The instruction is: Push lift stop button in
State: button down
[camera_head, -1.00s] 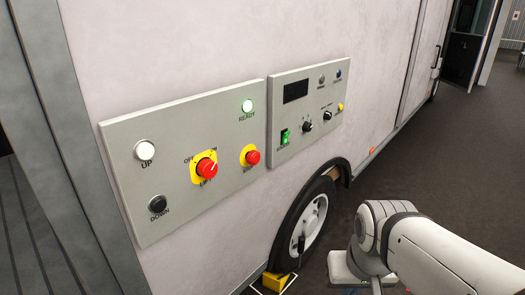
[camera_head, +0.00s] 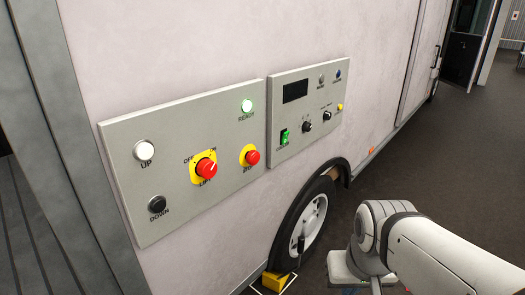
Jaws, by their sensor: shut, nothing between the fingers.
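The stop button (camera_head: 252,157) is a red round head on a yellow plate, on the right part of the grey lift panel (camera_head: 190,127). Its label below is too small to read surely. Left of it on the same panel is a red rotary switch (camera_head: 206,168) on a yellow plate, marked OFF, ON and LIFT. I cannot tell whether the button is in or out. My gripper is not in view; only white links of my arm show at the lower right, apart from the panel.
A white UP button (camera_head: 144,150) and a black DOWN button (camera_head: 157,204) are on the panel's left. A second panel (camera_head: 305,110) with a dark display and a green switch (camera_head: 284,137) adjoins it. A wheel (camera_head: 310,220) and yellow chock (camera_head: 275,280) are below. The floor right is open.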

aim_at(255, 159)
jog(key=z, duration=1.65)
jog(key=k, duration=1.25)
jog(key=u, duration=0.9)
jog(key=i, duration=1)
jog(key=u, duration=0.1)
